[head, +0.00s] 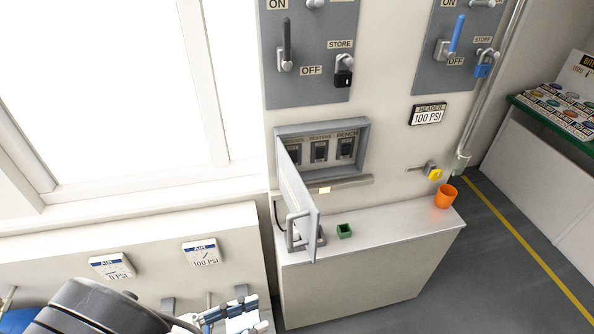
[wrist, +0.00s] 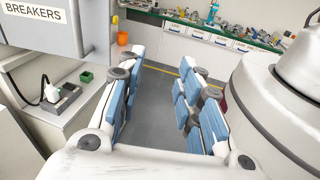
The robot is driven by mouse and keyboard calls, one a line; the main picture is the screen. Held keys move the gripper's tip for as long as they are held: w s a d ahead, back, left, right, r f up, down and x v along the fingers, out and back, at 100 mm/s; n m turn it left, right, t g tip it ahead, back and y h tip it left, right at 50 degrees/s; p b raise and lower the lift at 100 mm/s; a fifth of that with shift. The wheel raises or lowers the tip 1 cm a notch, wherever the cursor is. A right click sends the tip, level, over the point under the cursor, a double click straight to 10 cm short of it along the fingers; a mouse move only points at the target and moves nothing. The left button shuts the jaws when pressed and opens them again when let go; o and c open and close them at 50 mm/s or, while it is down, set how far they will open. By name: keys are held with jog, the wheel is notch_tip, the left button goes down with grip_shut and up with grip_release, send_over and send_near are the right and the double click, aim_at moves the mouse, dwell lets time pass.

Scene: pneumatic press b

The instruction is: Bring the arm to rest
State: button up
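My gripper (wrist: 165,68) is open, with its two blue-padded fingers apart and nothing between them in the wrist view. Beyond the fingers is grey floor. In the head view my gripper (head: 232,312) shows at the bottom edge, partly cut off, in front of the pale wall panel with two air gauges. It is left of the low cabinet and apart from it. My dark arm link fills the lower left corner of the head view.
The breaker box (head: 362,134) on the wall has its door (head: 299,200) swung open; the door (wrist: 60,22) is at upper left in the wrist view. A green box (head: 344,231) and orange cup (head: 445,197) stand on the cabinet (head: 350,284). Floor is clear to its right.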

jog(key=w+d+r+m+g+y+b, duration=0.2)
jog(key=d+m+g+y, duration=0.15)
jog(key=d+m, duration=0.2)
jog(key=w+d+r+m+g+y+b, duration=0.1)
jog(key=w+d+m+g+y+b, duration=0.15)
jog(key=d+m+g, duration=0.35)
jog(key=s+d+m+t+y+b, duration=0.2)
jog(key=d+m+t+y+b, duration=0.1)
jog(key=d+m+y, duration=0.1)
jog(key=s+d+r+m+t+y+b, duration=0.1)
jog(key=s+d+m+t+y+b, duration=0.2)
jog(key=d+m, duration=0.4)
jog(key=shift+d+t+y+b, duration=0.45)
jog(key=shift+y+b, duration=0.1)
jog(key=shift+y, duration=0.45)
jog(key=shift+s+r, duration=0.1)
